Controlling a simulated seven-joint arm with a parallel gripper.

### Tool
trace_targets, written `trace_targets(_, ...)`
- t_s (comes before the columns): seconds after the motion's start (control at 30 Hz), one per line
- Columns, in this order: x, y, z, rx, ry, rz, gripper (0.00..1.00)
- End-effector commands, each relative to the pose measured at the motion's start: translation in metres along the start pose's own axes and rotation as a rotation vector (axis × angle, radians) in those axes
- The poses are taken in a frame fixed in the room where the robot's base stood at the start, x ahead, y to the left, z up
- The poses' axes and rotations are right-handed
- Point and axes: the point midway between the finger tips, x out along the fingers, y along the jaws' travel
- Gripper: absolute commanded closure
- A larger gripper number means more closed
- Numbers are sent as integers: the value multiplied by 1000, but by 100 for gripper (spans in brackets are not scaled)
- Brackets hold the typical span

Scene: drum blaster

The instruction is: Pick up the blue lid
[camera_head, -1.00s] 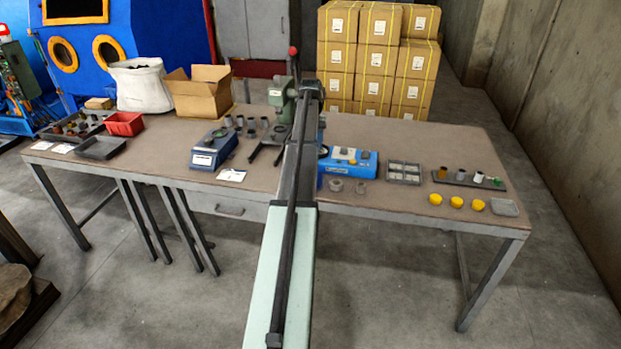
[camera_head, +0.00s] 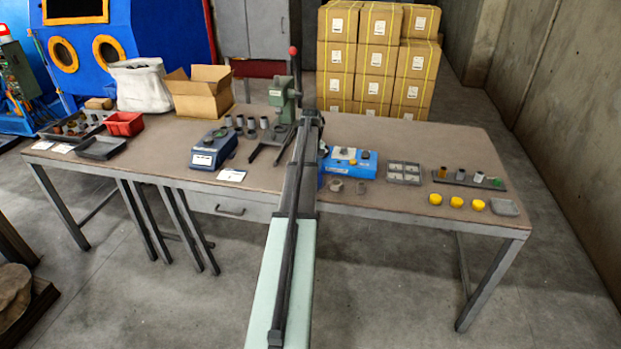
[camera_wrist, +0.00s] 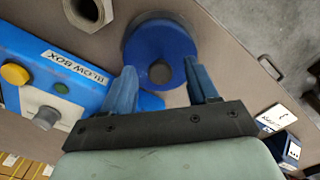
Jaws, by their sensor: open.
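Nothing is held. I cannot tell the height of the fingertips above the lid. In the head view, my arm hides most of the gripper and the lid.
The blue blow box (camera_wrist: 48,75) stands close by the left finger. A grey hollow part (camera_wrist: 88,12) lies beyond it. The brown table (camera_head: 400,135) also holds a green press (camera_head: 284,95), a scale (camera_head: 213,148), yellow cups (camera_head: 457,202) and a compartment tray (camera_head: 404,172).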

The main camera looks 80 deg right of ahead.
Motion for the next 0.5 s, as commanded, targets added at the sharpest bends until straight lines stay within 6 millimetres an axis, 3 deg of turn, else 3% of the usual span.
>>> trace_targets(0.13, 0, 0, 0, 0, 0, 0, 41)
trace_targets(0.5, -1, 0, 0, 0, 0, 0, 76)
